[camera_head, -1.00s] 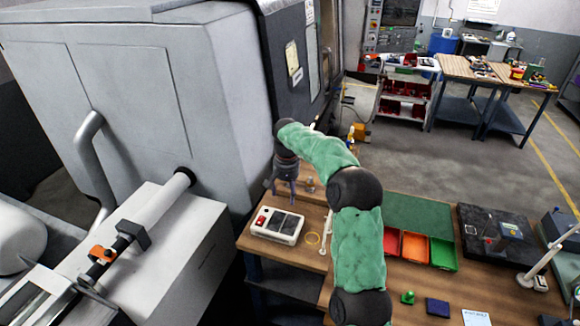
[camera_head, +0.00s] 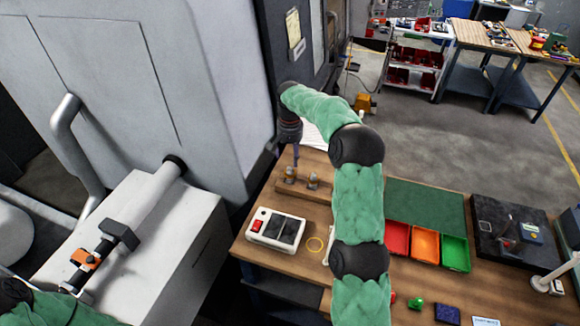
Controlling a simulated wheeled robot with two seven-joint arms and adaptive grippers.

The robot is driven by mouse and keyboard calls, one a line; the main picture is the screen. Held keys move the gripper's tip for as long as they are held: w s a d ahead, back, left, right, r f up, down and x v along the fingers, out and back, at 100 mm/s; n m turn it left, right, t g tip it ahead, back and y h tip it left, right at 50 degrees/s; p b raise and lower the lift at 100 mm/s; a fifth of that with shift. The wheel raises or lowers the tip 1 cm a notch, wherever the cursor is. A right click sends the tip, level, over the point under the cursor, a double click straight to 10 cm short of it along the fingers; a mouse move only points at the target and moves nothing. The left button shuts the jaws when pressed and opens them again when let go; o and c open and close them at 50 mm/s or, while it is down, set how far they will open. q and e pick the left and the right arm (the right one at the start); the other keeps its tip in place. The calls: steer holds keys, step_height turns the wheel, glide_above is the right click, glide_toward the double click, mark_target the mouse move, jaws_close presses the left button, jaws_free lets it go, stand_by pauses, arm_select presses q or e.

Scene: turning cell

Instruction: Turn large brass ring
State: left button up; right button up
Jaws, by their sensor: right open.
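A wooden holder (camera_head: 300,193) with two small brass-coloured pieces, a left one (camera_head: 290,173) and a right one (camera_head: 314,180), stands at the back of the workbench. I cannot tell for sure which of these is the large brass ring. My right gripper (camera_head: 296,155) points down just above the holder's left piece. It is open, small in view and seen edge-on. I see no clear contact.
A white box with a red switch (camera_head: 258,225) stands left of the yellow ring. Red (camera_head: 397,238), orange (camera_head: 425,244) and green (camera_head: 455,252) bins and a green mat (camera_head: 425,206) lie right of my arm. The grey machine (camera_head: 200,90) borders the bench on the left.

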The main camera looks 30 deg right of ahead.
mark_target(290, 168)
steer(key=f, duration=0.2)
steer(key=f+p, duration=0.1)
steer(key=f, duration=0.3)
steer(key=shift+w+d, duration=0.15)
steer(key=shift+w, duration=0.15)
steer(key=shift+s+f+p, duration=0.15)
steer(key=shift+f+p, duration=0.2)
steer(key=shift+f, duration=0.7)
steer(key=shift+r, duration=0.1)
steer(key=c, duration=1.2)
